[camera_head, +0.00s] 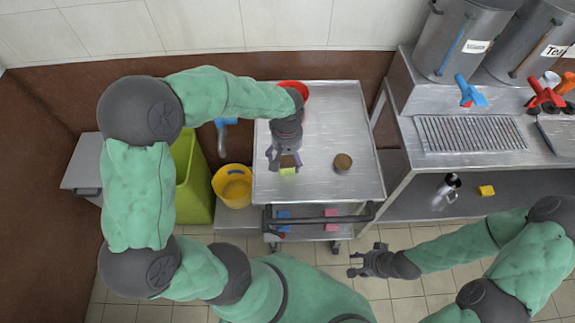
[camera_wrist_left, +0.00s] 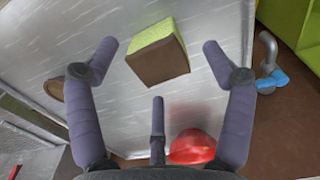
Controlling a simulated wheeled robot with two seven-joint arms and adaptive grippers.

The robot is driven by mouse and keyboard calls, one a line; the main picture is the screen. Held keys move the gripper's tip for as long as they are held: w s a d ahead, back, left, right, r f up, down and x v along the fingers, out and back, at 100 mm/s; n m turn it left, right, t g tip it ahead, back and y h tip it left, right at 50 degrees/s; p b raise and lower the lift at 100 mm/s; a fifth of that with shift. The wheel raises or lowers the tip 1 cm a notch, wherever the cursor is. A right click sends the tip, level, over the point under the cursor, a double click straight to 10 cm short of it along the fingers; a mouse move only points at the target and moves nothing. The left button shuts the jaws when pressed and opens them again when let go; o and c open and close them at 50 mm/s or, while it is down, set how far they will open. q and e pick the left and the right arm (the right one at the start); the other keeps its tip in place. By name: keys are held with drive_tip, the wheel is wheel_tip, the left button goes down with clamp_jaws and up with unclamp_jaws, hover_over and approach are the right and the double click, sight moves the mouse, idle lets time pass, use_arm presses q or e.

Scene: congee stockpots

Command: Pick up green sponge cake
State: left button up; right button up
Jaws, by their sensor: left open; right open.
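The green sponge cake (camera_head: 288,170) is a small block on the steel cart top (camera_head: 325,115). In the left wrist view the cake (camera_wrist_left: 157,52) shows a green face and a brown face. My left gripper (camera_head: 282,159) is above it and partly covers it in the head view. Its fingers are spread, and the cake appears between and beyond the tips in the left wrist view. I see no clear contact. My right gripper (camera_head: 356,265) is open and empty, low in front of the cart, away from the cake.
A brown-topped round container (camera_head: 342,162) stands right of the cake. A red bowl (camera_wrist_left: 192,147) is at the cart's back. A yellow bucket (camera_head: 232,187) and green bin (camera_head: 193,178) stand left. The cart handle (camera_head: 318,221) runs along the front. A steel counter (camera_head: 400,130) is right.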

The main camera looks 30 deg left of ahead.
sight(287, 161)
use_arm(q)
wheel_tip(287, 161, down, 3)
drive_tip(key=shift+b, duration=0.3)
drive_tip(key=c, duration=1.2)
drive_tip(key=shift+r, duration=0.15)
